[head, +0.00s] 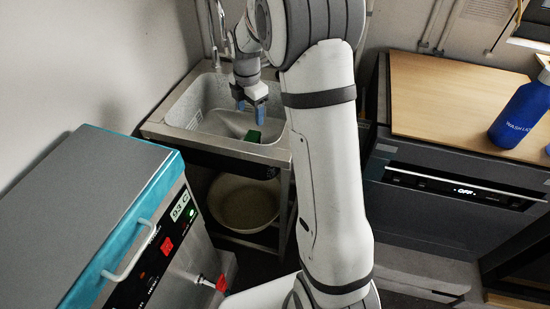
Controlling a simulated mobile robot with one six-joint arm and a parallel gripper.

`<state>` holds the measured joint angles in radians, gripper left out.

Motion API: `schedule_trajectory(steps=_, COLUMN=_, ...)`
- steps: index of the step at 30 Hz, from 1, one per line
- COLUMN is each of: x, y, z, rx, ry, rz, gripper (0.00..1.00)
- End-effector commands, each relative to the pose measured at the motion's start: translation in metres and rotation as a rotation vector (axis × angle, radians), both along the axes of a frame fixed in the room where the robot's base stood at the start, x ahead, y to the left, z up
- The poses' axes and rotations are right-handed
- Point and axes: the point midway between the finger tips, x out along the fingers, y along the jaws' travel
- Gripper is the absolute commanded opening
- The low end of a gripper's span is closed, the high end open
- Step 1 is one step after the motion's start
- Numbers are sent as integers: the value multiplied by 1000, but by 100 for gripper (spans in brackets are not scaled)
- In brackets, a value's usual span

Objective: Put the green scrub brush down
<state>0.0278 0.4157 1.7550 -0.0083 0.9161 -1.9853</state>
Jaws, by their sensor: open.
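The green scrub brush (253,136) shows as a small green patch at the front of the metal sink (180,133), just below my gripper. My gripper (251,108) points down over the sink with its blue-tipped fingers apart, so it is open. The brush appears below the fingertips; I cannot tell whether one finger still touches it. Part of the brush may be hidden by my arm, which crosses the middle of the picture.
A pale basin (243,203) sits on the shelf under the sink. A wooden worktop (440,95) at the right bears a blue bottle (522,112). A tap (215,50) rises behind the sink.

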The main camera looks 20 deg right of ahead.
Motion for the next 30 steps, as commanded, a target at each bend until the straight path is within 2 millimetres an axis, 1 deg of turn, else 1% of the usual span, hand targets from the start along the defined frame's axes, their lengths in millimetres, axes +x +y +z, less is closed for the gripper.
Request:
schedule_trajectory(steps=1, x=-20, y=2, z=17, rx=8, ry=-15, rz=-125, gripper=67)
schedule_trajectory(steps=3, x=-46, y=5, z=34, rx=22, ry=-30, rz=-312, gripper=67)
schedule_trajectory(steps=5, x=-70, y=7, z=46, rx=36, ry=-41, rz=-473, gripper=67)
schedule_trajectory(steps=6, x=-85, y=8, z=53, rx=47, ry=-47, rz=-582, gripper=67)
schedule_trajectory(steps=8, x=-110, y=9, z=62, rx=64, ry=-58, rz=-743, gripper=67)
schedule_trajectory(steps=9, x=-126, y=10, z=67, rx=76, ry=-64, rz=-851, gripper=67)
schedule_trajectory(steps=11, x=-150, y=12, z=73, rx=96, ry=-73, rz=-1012, gripper=67)
schedule_trajectory(steps=13, x=-179, y=14, z=77, rx=121, ry=-82, rz=-1200, gripper=67)
schedule_trajectory(steps=15, x=-207, y=15, z=79, rx=148, ry=-89, rz=-1379, gripper=67)
schedule_trajectory(steps=18, x=-241, y=17, z=77, rx=183, ry=-94, rz=-1607, gripper=67)
schedule_trajectory(steps=21, x=-265, y=18, z=74, rx=212, ry=-95, rz=-1779, gripper=67)
schedule_trajectory(steps=24, x=-280, y=18, z=70, rx=230, ry=-93, rz=-1889, gripper=67)
schedule_trajectory(steps=27, x=-287, y=16, z=69, rx=238, ry=-92, rz=-1942, gripper=67)
schedule_trajectory(steps=30, x=-288, y=16, z=68, rx=239, ry=-92, rz=-1955, gripper=67)
